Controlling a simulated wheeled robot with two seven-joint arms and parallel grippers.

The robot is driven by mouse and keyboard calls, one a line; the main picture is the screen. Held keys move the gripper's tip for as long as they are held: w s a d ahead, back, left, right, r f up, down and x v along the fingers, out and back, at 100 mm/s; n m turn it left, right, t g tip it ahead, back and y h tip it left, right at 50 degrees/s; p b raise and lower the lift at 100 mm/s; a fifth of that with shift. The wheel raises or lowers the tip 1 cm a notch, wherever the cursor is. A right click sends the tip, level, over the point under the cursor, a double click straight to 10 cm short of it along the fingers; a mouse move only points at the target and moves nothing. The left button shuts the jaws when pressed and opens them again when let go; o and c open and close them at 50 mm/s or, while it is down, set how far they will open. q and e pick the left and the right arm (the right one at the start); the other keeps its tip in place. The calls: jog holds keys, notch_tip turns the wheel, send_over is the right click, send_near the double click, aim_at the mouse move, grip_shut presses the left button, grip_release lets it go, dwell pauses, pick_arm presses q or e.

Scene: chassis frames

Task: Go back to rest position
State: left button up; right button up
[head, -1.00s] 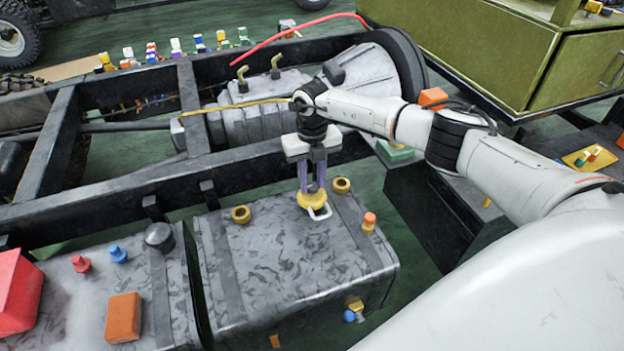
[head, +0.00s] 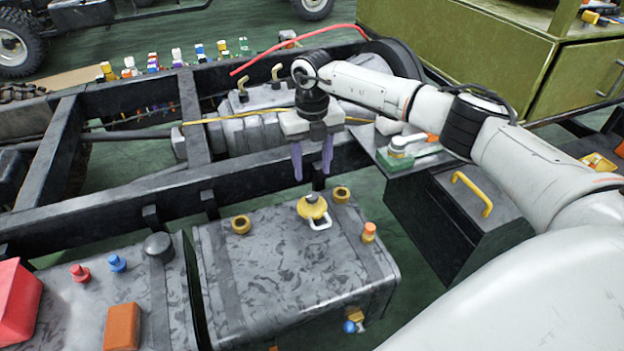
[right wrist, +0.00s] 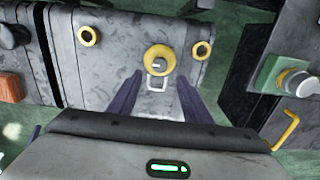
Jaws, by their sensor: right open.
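My right gripper (head: 312,168) is open and empty, its two purple fingers pointing down above the grey tank (head: 290,275). A yellow cap (head: 312,206) with a white loop sits on the tank top, below the fingertips and apart from them. In the right wrist view the cap (right wrist: 158,58) shows ahead between the open fingers (right wrist: 157,95), with a yellow ring on either side. My left gripper is not in view.
A black box with a yellow handle (head: 472,193) stands right of the tank. The dark chassis rail (head: 100,208) runs behind it. A second tank at left carries an orange block (head: 122,327), a red block (head: 18,298) and small caps. An olive cabinet (head: 450,50) stands at the back right.

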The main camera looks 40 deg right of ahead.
jog(key=shift+r, duration=1)
